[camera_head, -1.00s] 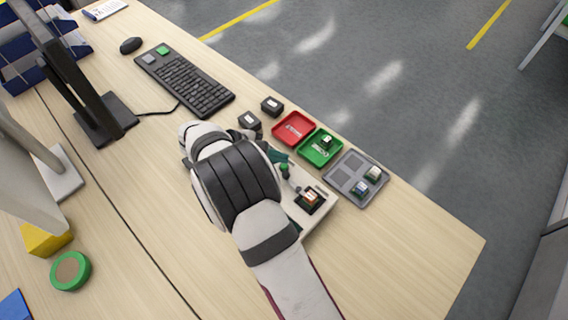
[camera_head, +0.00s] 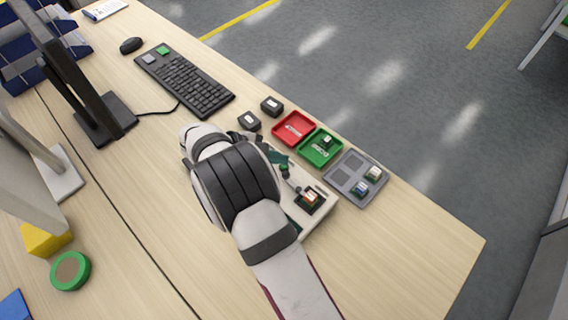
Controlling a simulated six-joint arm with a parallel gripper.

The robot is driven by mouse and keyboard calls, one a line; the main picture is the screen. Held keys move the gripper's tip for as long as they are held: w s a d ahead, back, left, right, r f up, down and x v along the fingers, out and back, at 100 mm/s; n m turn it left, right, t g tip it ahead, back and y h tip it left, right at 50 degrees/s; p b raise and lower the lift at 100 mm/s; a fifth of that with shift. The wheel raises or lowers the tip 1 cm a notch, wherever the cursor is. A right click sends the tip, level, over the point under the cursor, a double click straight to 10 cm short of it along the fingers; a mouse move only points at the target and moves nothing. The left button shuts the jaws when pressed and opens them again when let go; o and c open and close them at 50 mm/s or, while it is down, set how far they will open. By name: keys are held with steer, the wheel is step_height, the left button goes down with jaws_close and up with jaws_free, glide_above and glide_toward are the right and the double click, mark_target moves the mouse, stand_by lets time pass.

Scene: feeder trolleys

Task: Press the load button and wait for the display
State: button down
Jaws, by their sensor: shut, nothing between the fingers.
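A cream test fixture (camera_head: 322,212) lies on the desk at the centre right, partly hidden under my arm. A small board with an orange and white part (camera_head: 310,197) sits in its dark socket. A small grey and green lever or knob (camera_head: 287,175) stands on the fixture beside my wrist. My gripper (camera_head: 279,157) shows only in part, low over the fixture's far side; its fingertips are mostly hidden and it holds nothing. I cannot make out the load button or the display; my arm covers that part of the fixture.
A red tray (camera_head: 281,134), a green tray (camera_head: 309,158) and a grey tray (camera_head: 338,184) line the desk edge beyond the fixture. Two dark blocks (camera_head: 249,121) stand nearby. A keyboard (camera_head: 190,85) and monitor stand (camera_head: 105,125) are at left. The desk's front right is clear.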

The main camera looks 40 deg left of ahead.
steer(key=shift+f, duration=0.6)
stand_by(0.5)
steer(key=shift+r, duration=0.85)
step_height(320, 180, up, 5)
stand_by(0.5)
stand_by(0.6)
